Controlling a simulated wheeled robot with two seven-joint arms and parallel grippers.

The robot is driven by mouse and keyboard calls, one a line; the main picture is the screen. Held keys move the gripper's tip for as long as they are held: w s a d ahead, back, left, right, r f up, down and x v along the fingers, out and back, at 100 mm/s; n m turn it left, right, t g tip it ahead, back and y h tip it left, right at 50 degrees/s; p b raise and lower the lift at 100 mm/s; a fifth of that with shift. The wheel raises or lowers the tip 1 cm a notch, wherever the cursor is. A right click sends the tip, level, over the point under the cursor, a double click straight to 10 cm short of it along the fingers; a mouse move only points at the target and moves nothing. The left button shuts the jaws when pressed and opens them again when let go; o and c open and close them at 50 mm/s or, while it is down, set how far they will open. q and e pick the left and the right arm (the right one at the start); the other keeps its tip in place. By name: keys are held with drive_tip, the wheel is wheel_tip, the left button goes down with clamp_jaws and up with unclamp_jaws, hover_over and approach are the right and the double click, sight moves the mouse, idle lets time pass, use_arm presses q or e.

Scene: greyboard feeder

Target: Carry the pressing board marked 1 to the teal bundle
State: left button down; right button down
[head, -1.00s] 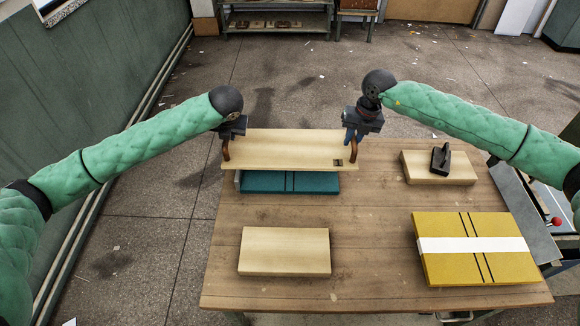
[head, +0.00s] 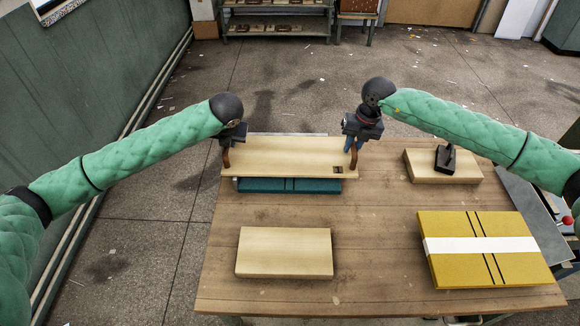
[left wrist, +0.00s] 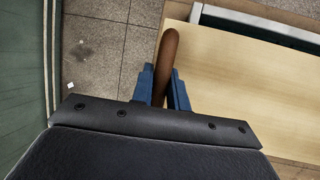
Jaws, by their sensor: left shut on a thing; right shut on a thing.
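The pressing board (head: 285,156) is a long pale wooden board with a brown handle at each end and a small dark mark near its right front corner, too small to read. It lies level over the teal bundle (head: 290,185), whose front edge with dark straps shows below it; I cannot tell if they touch. My left gripper (head: 228,143) is shut on the board's left handle, a brown bar between blue fingers in the left wrist view (left wrist: 167,88). My right gripper (head: 354,143) is shut on the right handle.
A plain pale block (head: 284,252) lies at the front left of the wooden table (head: 375,225). A yellow bundle (head: 485,272) with a white band lies at the front right. Behind it, a pale block (head: 425,170) bears a dark handled tool (head: 445,158). The table's middle is clear.

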use_arm(q)
drive_tip(key=shift+a+f, duration=0.1)
drive_tip(key=shift+f, duration=0.2)
use_arm(e)
drive_tip(key=shift+d+f, duration=0.1)
drive_tip(key=shift+f, duration=0.2)
use_arm(q)
drive_tip(key=c, duration=1.4)
unclamp_jaws()
use_arm(e)
drive_tip(key=c, duration=1.4)
unclamp_jaws()
use_arm(q)
drive_tip(key=shift+o, duration=0.2)
use_arm(e)
drive_tip(key=shift+o, duration=0.2)
use_arm(q)
drive_tip(key=shift+r, duration=0.15)
use_arm(e)
drive_tip(key=shift+r, duration=0.55)
use_arm(q)
drive_tip(key=v, duration=1.1)
drive_tip(key=shift+s+r, duration=0.2)
drive_tip(key=shift+r, duration=0.1)
use_arm(e)
wheel_tip(320, 180, up, 11)
drive_tip(key=d, duration=0.2)
